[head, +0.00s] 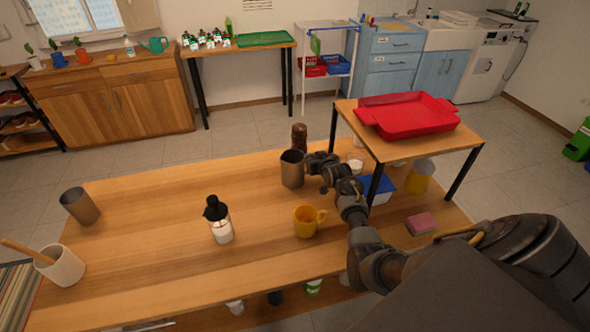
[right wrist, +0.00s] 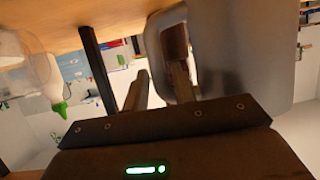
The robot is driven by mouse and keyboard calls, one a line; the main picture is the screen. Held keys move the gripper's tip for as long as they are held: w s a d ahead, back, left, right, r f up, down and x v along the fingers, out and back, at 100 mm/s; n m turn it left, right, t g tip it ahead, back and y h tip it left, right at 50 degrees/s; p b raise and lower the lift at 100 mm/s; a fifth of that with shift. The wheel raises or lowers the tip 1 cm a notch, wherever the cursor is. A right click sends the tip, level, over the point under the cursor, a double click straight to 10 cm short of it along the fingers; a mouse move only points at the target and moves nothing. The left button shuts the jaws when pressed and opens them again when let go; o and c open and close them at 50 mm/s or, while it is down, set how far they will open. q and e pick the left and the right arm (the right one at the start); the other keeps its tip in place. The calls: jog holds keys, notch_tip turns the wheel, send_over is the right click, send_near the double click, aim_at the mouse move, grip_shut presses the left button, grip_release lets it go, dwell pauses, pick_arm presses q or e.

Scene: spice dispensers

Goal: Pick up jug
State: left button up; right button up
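A grey metal jug (head: 292,169) stands upright on the wooden table near its middle. My right gripper (head: 314,165) is at the jug's right side at about its upper half. In the right wrist view the jug (right wrist: 243,50) fills the upper right. There my right gripper (right wrist: 158,68) shows its two fingers apart, with a grey strip of the jug, seemingly its handle, between them. One finger appears to pass between the strip and the jug's body. Contact is hard to tell. My left gripper is in neither view.
A brown bottle (head: 299,136) stands just behind the jug. A yellow mug (head: 308,221) and a white, black-topped dispenser (head: 218,220) stand in front. A raised shelf (head: 450,142) with a red tray (head: 408,115) is at right. A second metal cup (head: 80,206) is far left.

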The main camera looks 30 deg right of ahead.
jog(key=shift+w, duration=0.1)
grip_shut()
jog(key=shift+r, duration=0.1)
dwell(0.3)
jog(key=shift+r, duration=0.1)
